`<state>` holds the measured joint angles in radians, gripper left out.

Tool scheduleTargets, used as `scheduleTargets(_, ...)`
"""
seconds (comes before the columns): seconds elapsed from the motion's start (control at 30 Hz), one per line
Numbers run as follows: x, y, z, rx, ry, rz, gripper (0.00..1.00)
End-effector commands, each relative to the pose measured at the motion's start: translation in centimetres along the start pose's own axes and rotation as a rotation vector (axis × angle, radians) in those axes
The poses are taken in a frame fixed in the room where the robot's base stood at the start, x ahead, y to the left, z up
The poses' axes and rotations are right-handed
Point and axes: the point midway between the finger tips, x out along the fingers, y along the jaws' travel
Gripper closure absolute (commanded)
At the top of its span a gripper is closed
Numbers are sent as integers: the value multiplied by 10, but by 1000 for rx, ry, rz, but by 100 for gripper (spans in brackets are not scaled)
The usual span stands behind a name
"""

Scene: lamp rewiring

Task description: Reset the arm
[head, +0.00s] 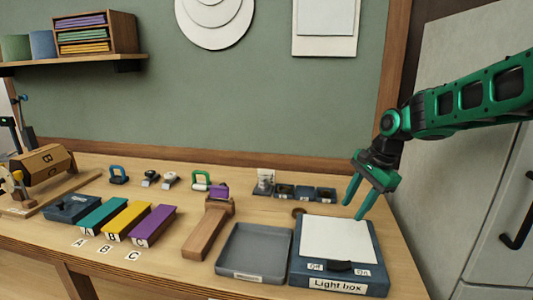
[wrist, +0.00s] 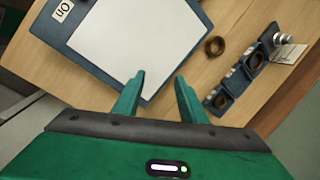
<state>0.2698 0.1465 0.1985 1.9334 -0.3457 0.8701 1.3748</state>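My green arm comes in from the right in the head view, and my gripper (head: 358,203) hangs fingers down above the back right corner of the light box (head: 375,272). In the wrist view my gripper (wrist: 160,88) has its two fingers apart with nothing between them. The light box has a white top panel (head: 340,241) and a switch marked Off and On at its front. The panel also fills the upper middle of the wrist view (wrist: 140,40).
A grey tray (head: 253,253) lies left of the light box. A brown ring (wrist: 215,46) and small dark holders (head: 305,193) sit behind it. Teal, yellow and purple blocks (head: 153,226) stand at left, beside a wooden piece (head: 207,232). A grey cabinet (head: 465,150) stands at right.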

Motion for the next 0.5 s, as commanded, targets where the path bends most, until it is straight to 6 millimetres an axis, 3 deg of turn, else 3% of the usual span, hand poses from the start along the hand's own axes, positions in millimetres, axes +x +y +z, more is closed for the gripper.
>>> scheduleTargets(0.2,-17,59,24,-398,116,-13,62)
scheduleTargets(0.5,-27,136,36,-870,249,20,62)
